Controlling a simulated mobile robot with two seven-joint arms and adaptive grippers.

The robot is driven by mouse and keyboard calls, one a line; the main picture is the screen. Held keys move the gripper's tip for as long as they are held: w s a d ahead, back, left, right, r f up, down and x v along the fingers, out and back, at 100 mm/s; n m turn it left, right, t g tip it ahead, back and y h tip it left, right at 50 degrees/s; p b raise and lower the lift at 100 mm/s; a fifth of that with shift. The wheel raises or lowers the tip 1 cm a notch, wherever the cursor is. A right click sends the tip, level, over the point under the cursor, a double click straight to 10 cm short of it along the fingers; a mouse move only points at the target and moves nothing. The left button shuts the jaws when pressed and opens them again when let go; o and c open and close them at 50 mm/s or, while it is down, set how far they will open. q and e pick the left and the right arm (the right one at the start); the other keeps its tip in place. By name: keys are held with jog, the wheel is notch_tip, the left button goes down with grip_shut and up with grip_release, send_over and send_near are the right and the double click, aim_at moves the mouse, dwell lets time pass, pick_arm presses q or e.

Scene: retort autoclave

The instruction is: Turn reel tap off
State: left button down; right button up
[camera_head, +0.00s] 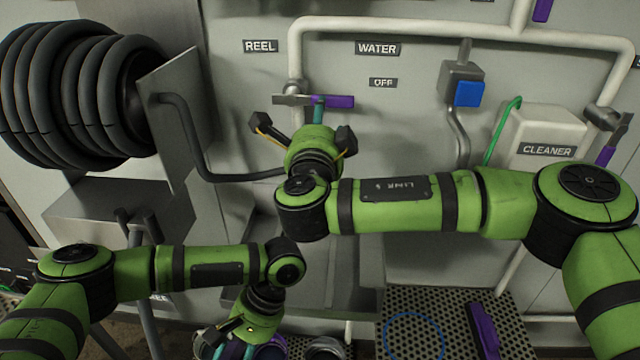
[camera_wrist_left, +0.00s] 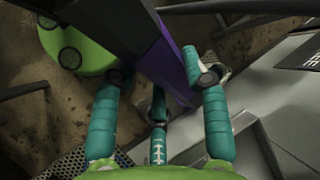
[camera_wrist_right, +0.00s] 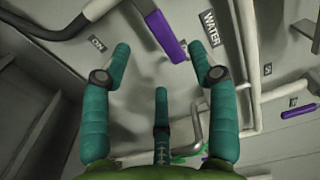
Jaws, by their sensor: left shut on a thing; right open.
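The reel tap's purple handle (camera_head: 338,101) lies level on the white pipe, its free end pointing right, a little below the OFF label (camera_head: 383,83). My right gripper (camera_head: 318,110) is at the tap, mostly hidden behind its own wrist. In the right wrist view the open teal fingers (camera_wrist_right: 160,60) stand either side of the purple handle (camera_wrist_right: 165,35), with gaps visible; contact is unclear. An ON label (camera_wrist_right: 97,43) shows left of the handle there. My left gripper (camera_head: 240,345) is low, near the bottom edge. In the left wrist view its fingers are shut on a long purple-and-dark thing (camera_wrist_left: 168,65).
The hose reel (camera_head: 75,95) and its metal plate (camera_head: 180,110) stand at left. A dark hose runs towards the tap. A box with a blue button (camera_head: 468,94) and the cleaner container (camera_head: 545,140) are at right. A perforated shelf (camera_head: 455,310) holds a purple object (camera_head: 483,330).

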jog(key=shift+s, duration=1.2)
